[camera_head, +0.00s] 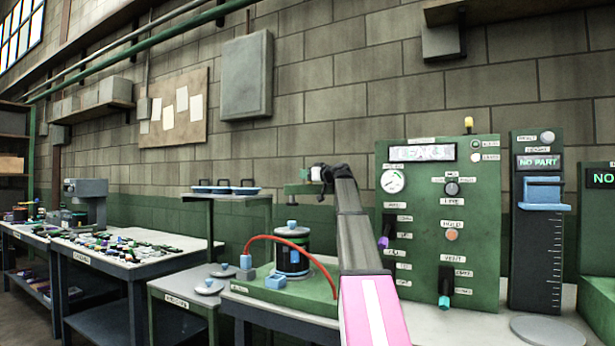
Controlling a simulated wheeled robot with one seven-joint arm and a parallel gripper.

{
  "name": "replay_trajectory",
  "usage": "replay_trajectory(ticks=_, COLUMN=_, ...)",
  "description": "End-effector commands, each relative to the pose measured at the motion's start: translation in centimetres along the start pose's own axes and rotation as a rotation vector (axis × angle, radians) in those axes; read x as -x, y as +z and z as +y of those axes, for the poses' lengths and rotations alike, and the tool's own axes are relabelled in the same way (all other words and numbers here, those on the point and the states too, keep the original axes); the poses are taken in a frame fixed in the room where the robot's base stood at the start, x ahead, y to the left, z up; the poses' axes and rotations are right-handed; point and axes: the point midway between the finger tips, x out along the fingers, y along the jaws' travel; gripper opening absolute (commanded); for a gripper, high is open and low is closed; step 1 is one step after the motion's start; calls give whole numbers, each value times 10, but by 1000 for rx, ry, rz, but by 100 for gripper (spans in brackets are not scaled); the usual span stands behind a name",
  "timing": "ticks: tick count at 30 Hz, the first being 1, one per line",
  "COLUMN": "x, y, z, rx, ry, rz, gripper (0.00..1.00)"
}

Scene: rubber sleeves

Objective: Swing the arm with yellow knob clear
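My arm rises from the bottom centre, and my dark gripper (322,178) is at its far end, above and right of the fixture. The gripper is small and dark here, and I cannot tell whether its fingers are open or shut. A green bar-like part (298,188) shows just left of the gripper; it may be the swing arm, but I cannot tell whether they touch. No yellow knob can be made out there. Below stands a dark cylinder (291,252) with blue fittings on a green base (268,291). A red hose (290,239) arches over the base.
A green panel (480,230) with a gauge, knobs and a yellow lamp (468,124) stands right of my arm. A "NO PART" height gauge (540,215) is farther right. A cluttered table (125,268) is far left.

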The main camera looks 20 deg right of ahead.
Motion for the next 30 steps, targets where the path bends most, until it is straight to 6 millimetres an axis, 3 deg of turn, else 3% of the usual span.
replay_trajectory(ticks=1, x=0, y=0, z=0, rx=0, ry=0, rz=0, gripper=20)
replay_trajectory(ticks=3, x=0, y=0, z=0, rx=0, ry=0, rz=0, gripper=0)
replay_trajectory(ticks=14, x=8, y=0, z=-8, rx=1, ry=-62, rz=0, gripper=0)
replay_trajectory(ticks=30, x=59, y=0, z=-42, rx=0, ry=-416, rz=0, gripper=0)
